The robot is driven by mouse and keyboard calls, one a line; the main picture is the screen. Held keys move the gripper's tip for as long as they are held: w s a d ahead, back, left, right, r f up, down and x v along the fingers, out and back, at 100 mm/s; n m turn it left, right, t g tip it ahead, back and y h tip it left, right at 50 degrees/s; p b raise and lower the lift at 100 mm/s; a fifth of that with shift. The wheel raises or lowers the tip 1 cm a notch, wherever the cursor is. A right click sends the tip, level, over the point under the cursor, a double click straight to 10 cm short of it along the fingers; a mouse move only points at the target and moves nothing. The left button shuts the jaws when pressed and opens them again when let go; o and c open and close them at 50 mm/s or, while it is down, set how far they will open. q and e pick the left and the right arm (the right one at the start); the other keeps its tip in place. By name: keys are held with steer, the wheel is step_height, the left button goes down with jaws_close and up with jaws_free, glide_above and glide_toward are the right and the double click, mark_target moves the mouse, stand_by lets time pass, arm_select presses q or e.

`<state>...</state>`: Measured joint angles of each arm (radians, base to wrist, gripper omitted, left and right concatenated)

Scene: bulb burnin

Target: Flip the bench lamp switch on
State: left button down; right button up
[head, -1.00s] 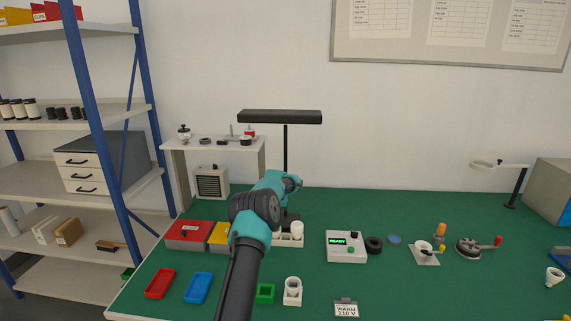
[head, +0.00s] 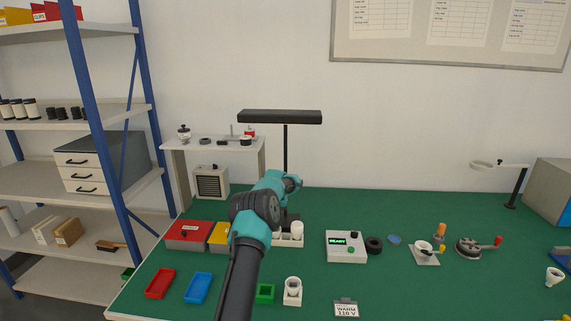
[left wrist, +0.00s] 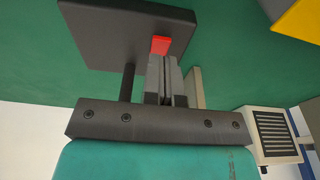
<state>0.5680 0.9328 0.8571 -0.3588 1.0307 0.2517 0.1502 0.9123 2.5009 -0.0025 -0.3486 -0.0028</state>
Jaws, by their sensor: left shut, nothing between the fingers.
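The bench lamp (head: 280,116) has a black bar head on a thin post and stands at the back of the green bench. In the left wrist view its dark square base (left wrist: 105,35) carries a small red switch (left wrist: 160,45). My left gripper (left wrist: 164,62) is shut and empty, with its fingertips right at the red switch. I cannot tell whether they touch it or which way the switch is set. In the head view my left arm hides the gripper and the switch. The lamp head shows no visible light. My right gripper is not in view.
A red box (head: 187,235) and a yellow box (head: 219,238) sit left of my arm. A white holder (head: 290,241) with pale parts and a grey unit reading READY (head: 346,247) are to the right. A small shelf (head: 213,143) stands behind.

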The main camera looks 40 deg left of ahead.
arm_select(q)
steer(key=shift+f, duration=1.25)
stand_by(1.0)
steer(key=shift+r, duration=3.5)
